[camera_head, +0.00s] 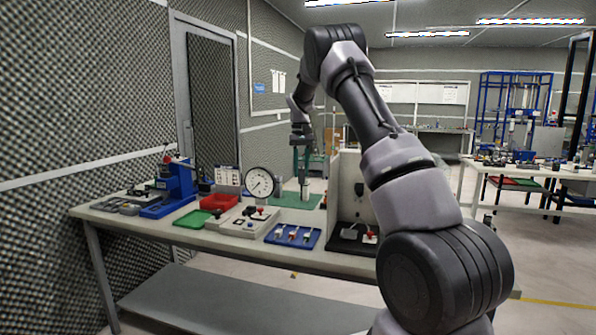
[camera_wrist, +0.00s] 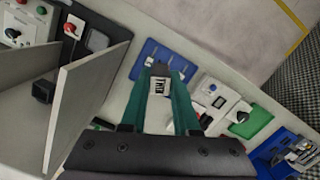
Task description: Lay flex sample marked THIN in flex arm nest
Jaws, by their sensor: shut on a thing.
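In the head view my gripper (camera_head: 304,190) hangs above the bench, left of a pale upright panel; the sample is too small to make out there. A blue tray (camera_wrist: 145,79) lies below and beyond the fingertips in the wrist view; in the head view the blue tray (camera_head: 310,243) holds several small pieces. I cannot tell which fixture has the flex arm nest.
Pale upright panels (camera_wrist: 87,100) stand close beside my gripper. A round dial gauge (camera_head: 259,182), a green tray (camera_head: 191,219), a red bin (camera_head: 222,203) and a blue machine (camera_head: 178,180) stand on the bench. A green mat (camera_head: 287,199) lies behind the blue tray.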

